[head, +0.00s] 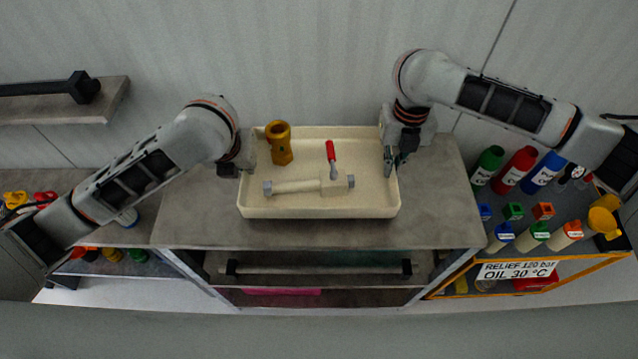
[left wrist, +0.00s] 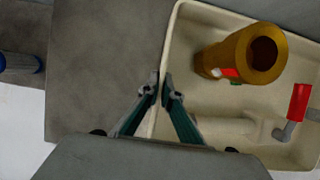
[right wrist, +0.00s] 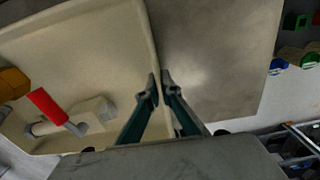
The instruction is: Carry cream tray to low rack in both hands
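The cream tray (head: 318,212) is over the grey top of the middle unit (head: 440,215); I cannot tell whether it rests there or is slightly raised. It holds a brass fitting (head: 280,146), a cream pipe piece with grey ends (head: 300,187) and a red-handled part (head: 331,152). My left gripper (left wrist: 160,88) is shut on the tray's left wall, one finger on each side. My right gripper (right wrist: 159,88) is shut on the tray's right wall in the same way. In the head view, the left fingertips are mostly hidden. I cannot tell which shelf is the low rack.
Under the top are lower shelves with a dark bar (head: 315,267) and something pink (head: 282,291). A rack of coloured bottles (head: 515,170) and small blocks stands at the right, with a white sign (head: 517,271). A wall shelf (head: 60,102) is at upper left.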

